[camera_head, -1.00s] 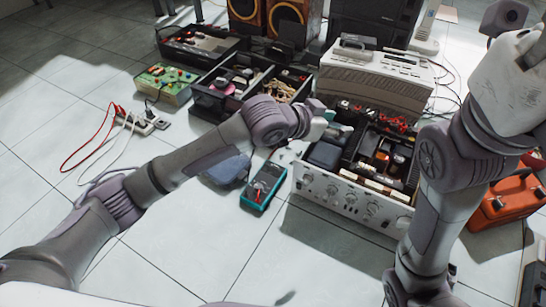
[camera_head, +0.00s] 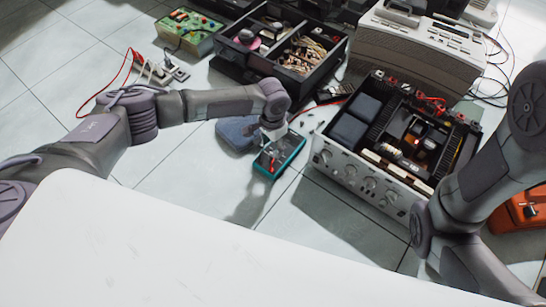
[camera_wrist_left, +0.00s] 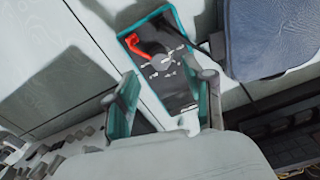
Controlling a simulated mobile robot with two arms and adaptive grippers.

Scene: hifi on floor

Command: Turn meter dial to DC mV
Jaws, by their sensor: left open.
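The meter (camera_head: 281,153) is a dark device with a teal rim, lying face up on the tiled floor beside the opened amplifier. In the left wrist view the meter (camera_wrist_left: 171,82) shows a round grey dial (camera_wrist_left: 161,62) near its middle, with red and black probe plugs beside it. The dial's setting is too small to read. My left gripper (camera_head: 271,136) is over the meter in the head view. In the left wrist view the left gripper (camera_wrist_left: 164,97) is open, its fingers apart over the meter's display end, which they partly hide. My right gripper is out of view.
The opened silver amplifier (camera_head: 366,185) stands right of the meter. A blue-grey pouch (camera_head: 237,133) lies close on its left. A black parts tray (camera_head: 318,50) stands behind, and an orange case (camera_head: 525,211) is far right. Floor in front of the meter is clear.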

